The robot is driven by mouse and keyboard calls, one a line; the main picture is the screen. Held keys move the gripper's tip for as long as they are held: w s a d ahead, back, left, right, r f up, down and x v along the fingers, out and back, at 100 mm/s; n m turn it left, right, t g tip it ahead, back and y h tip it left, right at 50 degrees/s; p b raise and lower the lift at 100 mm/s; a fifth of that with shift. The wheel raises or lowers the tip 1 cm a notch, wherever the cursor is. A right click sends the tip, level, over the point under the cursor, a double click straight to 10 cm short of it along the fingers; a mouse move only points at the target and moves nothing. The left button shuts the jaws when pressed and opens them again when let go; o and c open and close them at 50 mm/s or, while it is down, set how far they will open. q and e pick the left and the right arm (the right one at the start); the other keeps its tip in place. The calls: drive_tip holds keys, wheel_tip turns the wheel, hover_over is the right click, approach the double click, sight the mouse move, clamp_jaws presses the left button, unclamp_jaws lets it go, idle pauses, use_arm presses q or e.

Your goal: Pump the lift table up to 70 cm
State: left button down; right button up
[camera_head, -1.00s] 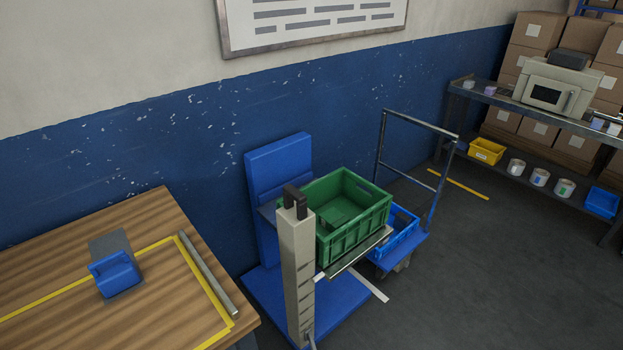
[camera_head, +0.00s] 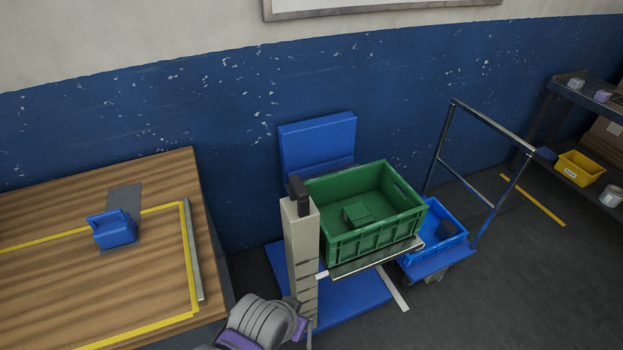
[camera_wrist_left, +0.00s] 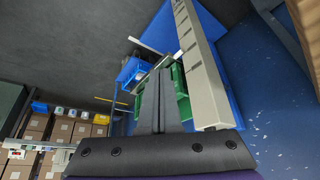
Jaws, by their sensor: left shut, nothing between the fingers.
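The lift table has a beige column (camera_head: 302,250) with dark marks, a blue base (camera_head: 350,298) and a thin platform (camera_head: 375,258). A green crate (camera_head: 350,235) stands on the platform with a small green block inside. A black cap (camera_head: 298,194) tops the column. A thin metal rod (camera_head: 309,338) shows at the column's foot, cut off by the frame's bottom edge. My left arm comes in at the bottom, left of the column. In the left wrist view my left gripper (camera_wrist_left: 159,75) is shut and empty, in front of the column (camera_wrist_left: 200,75) and crate. My right gripper is not in view.
A wooden table (camera_head: 100,260) with a yellow border and a blue block (camera_head: 112,229) stands at left. A blue crate (camera_head: 440,230) sits on a blue trolley (camera_head: 445,262) at the right. Shelving is at far right. The grey floor at lower right is clear.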

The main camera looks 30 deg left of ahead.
use_arm(q)
drive_tip(key=shift+s+a, duration=0.15)
drive_tip(key=shift+s, duration=0.05)
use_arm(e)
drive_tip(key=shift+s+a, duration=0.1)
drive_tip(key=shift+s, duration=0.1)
use_arm(q)
wheel_tip(320, 180, up, 21)
drive_tip(key=n+t+p, duration=0.4)
drive_tip(key=n+p, duration=0.1)
drive_tip(key=n, duration=2.1)
hover_over(295, 186)
drive_tip(key=shift+h, duration=0.4)
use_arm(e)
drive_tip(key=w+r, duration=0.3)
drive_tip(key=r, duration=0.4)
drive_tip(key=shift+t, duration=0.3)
use_arm(q)
drive_tip(key=shift+s, duration=0.1)
wheel_tip(295, 186, down, 8)
drive_tip(key=b, duration=0.4)
drive_tip(key=shift+r, duration=0.2)
drive_tip(key=shift+f+b, duration=0.35)
drive_tip(key=shift+f, duration=0.3)
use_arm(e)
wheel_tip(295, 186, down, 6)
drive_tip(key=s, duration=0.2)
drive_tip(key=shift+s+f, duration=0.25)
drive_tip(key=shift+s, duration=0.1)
